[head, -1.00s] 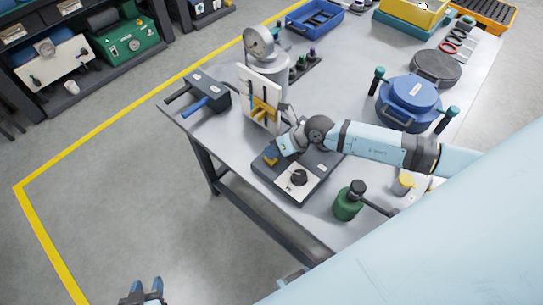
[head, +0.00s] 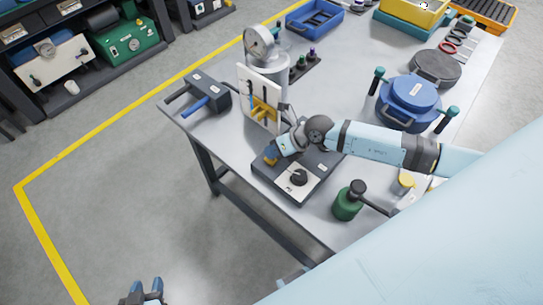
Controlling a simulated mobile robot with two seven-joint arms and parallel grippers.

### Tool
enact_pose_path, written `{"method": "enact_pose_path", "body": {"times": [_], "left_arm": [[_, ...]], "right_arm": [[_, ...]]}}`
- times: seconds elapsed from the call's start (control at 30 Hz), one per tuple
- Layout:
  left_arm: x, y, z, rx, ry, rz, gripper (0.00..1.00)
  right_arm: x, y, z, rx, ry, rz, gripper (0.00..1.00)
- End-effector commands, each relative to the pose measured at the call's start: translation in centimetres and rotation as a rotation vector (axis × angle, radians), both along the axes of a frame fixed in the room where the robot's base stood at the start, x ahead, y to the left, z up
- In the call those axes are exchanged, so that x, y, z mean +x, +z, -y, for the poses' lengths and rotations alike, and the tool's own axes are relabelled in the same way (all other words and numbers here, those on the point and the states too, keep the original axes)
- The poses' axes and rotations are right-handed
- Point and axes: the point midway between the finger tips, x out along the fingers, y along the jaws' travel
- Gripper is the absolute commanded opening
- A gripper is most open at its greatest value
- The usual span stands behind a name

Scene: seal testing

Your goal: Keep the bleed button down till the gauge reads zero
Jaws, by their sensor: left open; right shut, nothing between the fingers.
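In the head view a dark control box (head: 318,180) with a white panel and black knob (head: 298,177) sits at the table's near edge. My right gripper (head: 270,158) is shut and points down at the left part of this box. The bleed button is not distinguishable under the fingertips, and I cannot tell whether they touch it. The round gauge (head: 258,41) stands on top of a grey cylinder (head: 268,78); its reading is too small to make out. My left gripper (head: 141,292) is open and empty, low over the floor at the bottom edge.
A white board with a yellow part (head: 262,98) stands by the cylinder. A dark block with a blue handle (head: 207,97) lies left of it. A green bottle (head: 348,202) stands right of the box. A blue lidded pot (head: 409,100) is farther right.

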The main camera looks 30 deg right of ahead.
Motion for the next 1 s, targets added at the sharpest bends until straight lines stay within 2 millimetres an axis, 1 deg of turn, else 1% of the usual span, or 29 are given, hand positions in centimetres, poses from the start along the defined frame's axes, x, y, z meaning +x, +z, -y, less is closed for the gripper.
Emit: {"method": "enact_pose_path", "body": {"times": [0.77,1.0], "left_arm": [[0.0,0.0,0.0,0.0,0.0,0.0,0.43],[0.0,1.1,0.0,0.0,0.0,0.0,0.43]], "right_arm": [[0.0,-0.1,0.0,-0.001,0.0,-0.002,0.0],[0.0,1.0,0.0,-0.001,0.001,-0.002,0.0]]}}
